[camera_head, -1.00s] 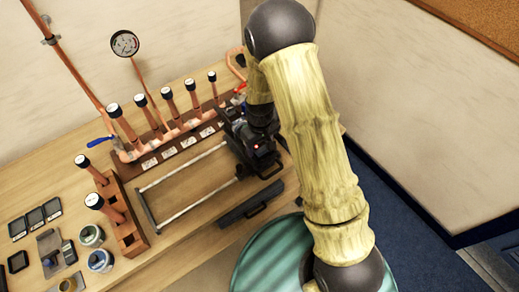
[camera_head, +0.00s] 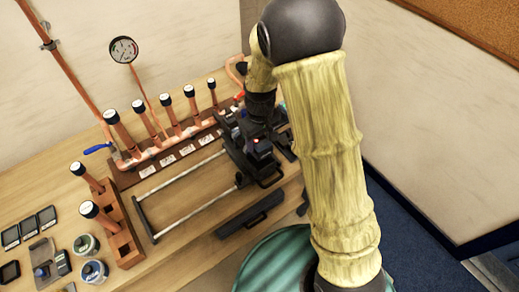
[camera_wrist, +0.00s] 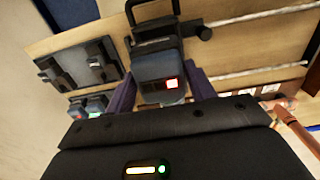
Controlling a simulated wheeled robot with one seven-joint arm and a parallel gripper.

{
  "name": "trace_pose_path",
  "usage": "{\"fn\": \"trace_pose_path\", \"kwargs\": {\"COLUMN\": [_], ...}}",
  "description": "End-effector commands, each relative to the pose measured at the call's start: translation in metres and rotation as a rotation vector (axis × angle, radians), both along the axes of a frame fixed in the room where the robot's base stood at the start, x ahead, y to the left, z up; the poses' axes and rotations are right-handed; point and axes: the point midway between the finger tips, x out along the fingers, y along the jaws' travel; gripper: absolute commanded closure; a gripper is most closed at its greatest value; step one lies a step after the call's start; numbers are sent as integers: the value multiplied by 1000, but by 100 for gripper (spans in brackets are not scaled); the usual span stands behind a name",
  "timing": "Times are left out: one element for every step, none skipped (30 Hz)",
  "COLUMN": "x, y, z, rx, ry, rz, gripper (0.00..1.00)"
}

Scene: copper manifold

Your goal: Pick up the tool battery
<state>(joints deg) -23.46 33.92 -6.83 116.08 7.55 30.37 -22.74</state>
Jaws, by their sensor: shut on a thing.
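The tool battery is a grey-blue block with a small red and white light in the wrist view (camera_wrist: 160,84). My gripper's purple fingers (camera_wrist: 163,92) are shut on it, one on each side. Past the battery is a black frame with a loop handle (camera_wrist: 150,14); I cannot tell whether the battery touches it. In the head view the battery (camera_head: 262,149) shows as a dark block with a red light, at the right end of the bench, and my wrist partly hides it.
A copper manifold (camera_head: 155,148) with black-capped risers stands behind. A black dock (camera_wrist: 85,62) lies left in the wrist view. Jars and dark panels occupy the bench's left end.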

Motion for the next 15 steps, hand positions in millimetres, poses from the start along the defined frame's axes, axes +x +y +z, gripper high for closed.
{"fn": "trace_pose_path", "kwargs": {"x": [1, 1, 1, 1, 1, 0, 0, 0, 0, 0, 0, 0, 0, 0, 0], "y": [0, 1, 1, 1, 1, 1, 0, 0, 0, 0, 0, 0, 0, 0, 0], "z": [7, 11, 17, 20, 23, 26, 28, 29, 30, 31, 31, 31, 31, 31, 31], "rx": [2, 2, 2, 2, 1, 2, 1, 0, 0, 0, 0, 0, 0, 0, 0], "ry": [-6, -6, -5, -5, -4, -2, -3, -2, -1, -1, 0, 0, 0, 0, 0], "rz": [2, 2, 2, 1, 1, 0, 0, 0, 1, 1, 1, 1, 1, 1, 1], "gripper": [68, 68, 68, 68, 68, 68, 68, 68, 68, 68, 68, 68, 68, 68, 68]}}
